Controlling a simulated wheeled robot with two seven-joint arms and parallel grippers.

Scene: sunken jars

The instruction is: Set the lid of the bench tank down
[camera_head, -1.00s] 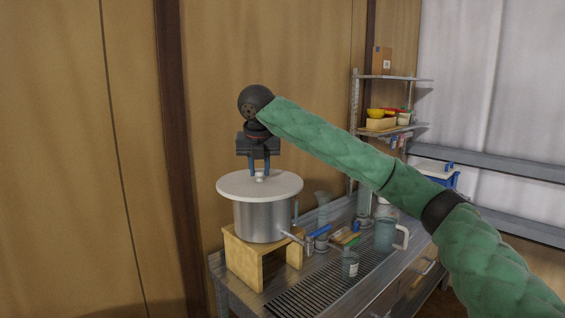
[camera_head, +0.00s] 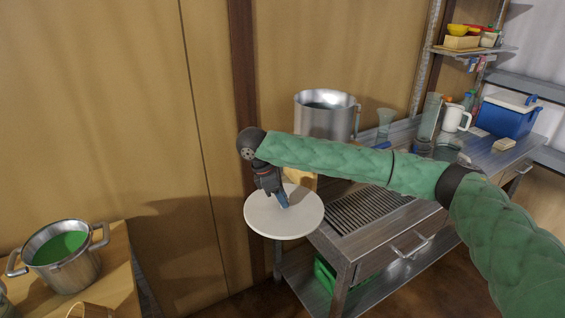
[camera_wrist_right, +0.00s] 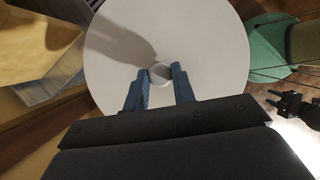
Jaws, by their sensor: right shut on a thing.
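The lid (camera_head: 262,217) is a round white disc. My right gripper (camera_head: 284,204) is shut on its small knob and holds it in the air, left of the bench's front edge and nearly level. In the right wrist view the blue fingers stand on both sides of the knob (camera_wrist_right: 160,73), and the lid (camera_wrist_right: 205,45) fills the middle. The bench tank (camera_head: 325,122), a steel pot, stands uncovered at the back of the bench; my right arm hides its lower part. A dark gripper (camera_wrist_right: 290,104), seemingly my left, shows small at the right of the wrist view.
The steel bench (camera_head: 345,240) has a slotted drain area (camera_head: 365,207) clear at the front. Glassware, a white jug (camera_head: 455,117) and a blue cooler (camera_head: 508,115) stand to the right. A pot of green liquid (camera_head: 68,262) stands on a wooden table at left.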

